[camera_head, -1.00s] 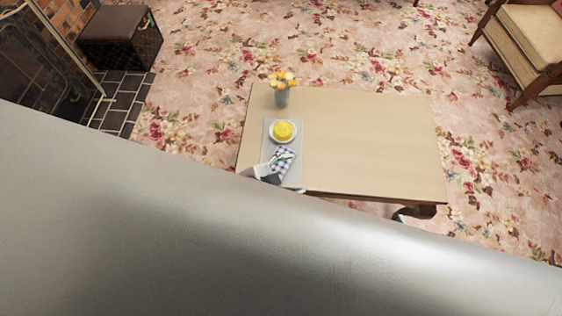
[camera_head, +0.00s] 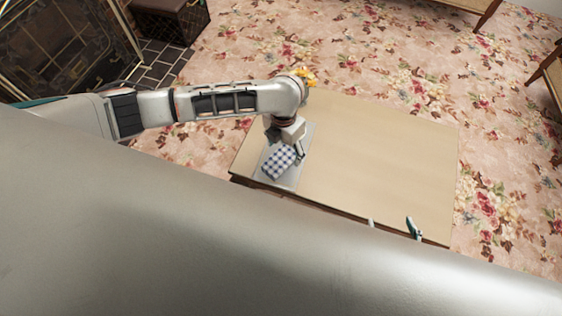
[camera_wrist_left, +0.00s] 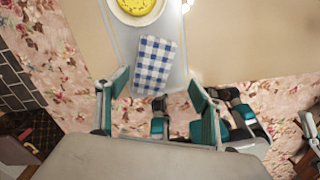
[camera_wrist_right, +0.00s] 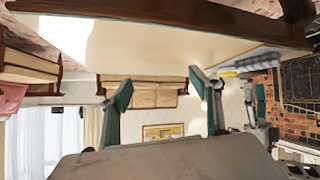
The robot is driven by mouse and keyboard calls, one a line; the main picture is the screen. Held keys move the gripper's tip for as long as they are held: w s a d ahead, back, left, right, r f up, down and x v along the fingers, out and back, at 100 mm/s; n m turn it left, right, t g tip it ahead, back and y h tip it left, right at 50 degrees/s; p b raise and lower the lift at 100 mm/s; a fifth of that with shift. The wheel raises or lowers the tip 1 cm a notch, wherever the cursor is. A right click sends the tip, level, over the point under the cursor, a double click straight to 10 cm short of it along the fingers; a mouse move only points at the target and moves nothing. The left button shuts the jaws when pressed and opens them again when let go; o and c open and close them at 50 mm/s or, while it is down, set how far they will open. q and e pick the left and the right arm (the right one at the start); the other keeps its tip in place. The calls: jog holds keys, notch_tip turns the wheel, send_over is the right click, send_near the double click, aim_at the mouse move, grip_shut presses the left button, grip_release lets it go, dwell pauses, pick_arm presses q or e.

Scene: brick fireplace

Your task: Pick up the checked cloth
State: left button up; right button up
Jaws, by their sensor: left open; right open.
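The blue-and-white checked cloth (camera_head: 278,161) lies flat on a grey placemat (camera_head: 291,182) at the left end of the table. In the left wrist view the cloth (camera_wrist_left: 154,66) lies just beyond the fingertips. My left gripper (camera_head: 299,152) points down by the cloth's right side; in its wrist view its teal fingers (camera_wrist_left: 158,82) are spread apart with nothing between them. My right gripper (camera_head: 391,225) is at the table's front edge, partly hidden by my body. In the right wrist view its fingers (camera_wrist_right: 161,82) are apart and empty.
A yellow round food (camera_wrist_left: 138,5) on a white plate (camera_wrist_left: 119,12) sits behind the cloth. Orange flowers (camera_head: 308,78) stand at the table's back left, partly behind my left arm. The table's right part (camera_head: 385,150) is bare.

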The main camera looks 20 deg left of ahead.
aim_at(280, 160)
pick_arm(q)
jog(key=shift+w+a, duration=0.1)
jog(key=shift+a, duration=0.3)
notch_tip(280, 160, down, 3)
jog(key=shift+r+b, duration=0.2)
jog(key=shift+b, duration=0.3)
jog(key=shift+a+f, duration=0.1)
jog(key=shift+f, duration=0.5)
jog(key=f, duration=0.1)
jog(key=f+b, duration=0.1)
jog(key=f, duration=0.1)
jog(key=shift+s+a+f+b, duration=0.15)
jog(key=shift+s+f+b, duration=0.2)
jog(key=shift+f, duration=0.2)
jog(key=shift+w+r, duration=0.15)
jog(key=c, duration=1.3)
pick_arm(e)
jog(key=f, duration=0.2)
jog(key=shift+s+d+f, duration=0.2)
jog(key=shift+s+f, duration=0.15)
jog(key=shift+s, duration=0.05)
